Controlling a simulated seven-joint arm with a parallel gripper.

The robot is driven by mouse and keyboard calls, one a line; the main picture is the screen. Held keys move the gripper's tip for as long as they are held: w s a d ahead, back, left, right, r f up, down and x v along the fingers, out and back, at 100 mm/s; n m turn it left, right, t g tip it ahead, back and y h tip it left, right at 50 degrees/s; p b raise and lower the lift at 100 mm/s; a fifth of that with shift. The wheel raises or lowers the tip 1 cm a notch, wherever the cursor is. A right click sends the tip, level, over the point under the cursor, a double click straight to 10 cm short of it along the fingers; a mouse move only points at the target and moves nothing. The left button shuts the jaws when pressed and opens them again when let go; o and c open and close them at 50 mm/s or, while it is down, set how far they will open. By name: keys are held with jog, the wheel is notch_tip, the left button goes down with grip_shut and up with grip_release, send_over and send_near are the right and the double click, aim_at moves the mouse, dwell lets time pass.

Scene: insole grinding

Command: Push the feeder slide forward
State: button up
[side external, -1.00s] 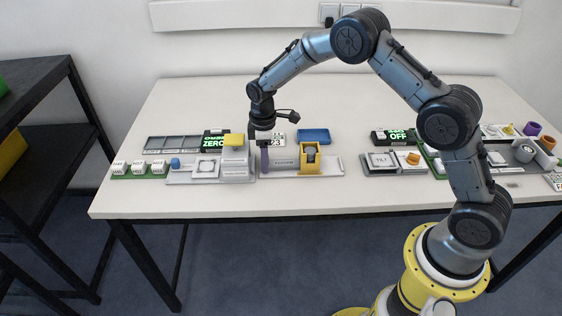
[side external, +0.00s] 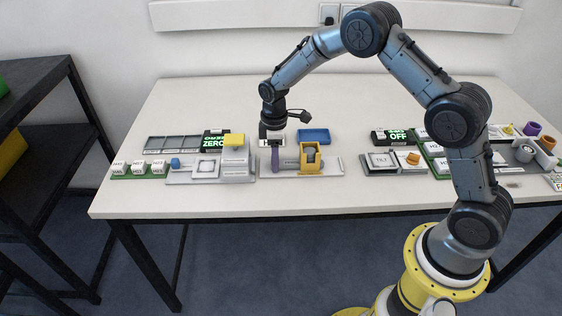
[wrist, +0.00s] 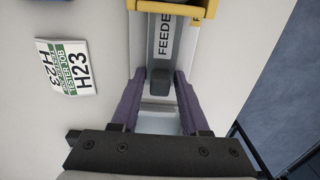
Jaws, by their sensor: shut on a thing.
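The feeder (side external: 332,171) is a light grey base with a yellow housing (side external: 310,157) near its right end. In the wrist view, its label strip (wrist: 163,38) runs up to the yellow housing (wrist: 182,8). The feeder slide's dark handle block (wrist: 159,90) sits on the track between my purple fingers. My gripper (wrist: 160,76) is shut on this handle. In the side view, my gripper (side external: 275,169) is low over the left part of the feeder, left of the yellow housing, and its fingers hide the handle.
A white H23 job card (wrist: 68,67) lies left of the feeder in the wrist view. A blue tray (side external: 314,136) stands behind the feeder. A grey station with a yellow top (side external: 234,140) is close on the left. The table's front edge (side external: 300,211) is clear.

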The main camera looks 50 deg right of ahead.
aim_at(287, 163)
jog(key=shift+s+d, duration=1.15)
jog(key=o, duration=0.7)
jog(key=shift+c, duration=0.2)
jog(key=shift+r, duration=0.1)
jog(key=shift+r, duration=3.45)
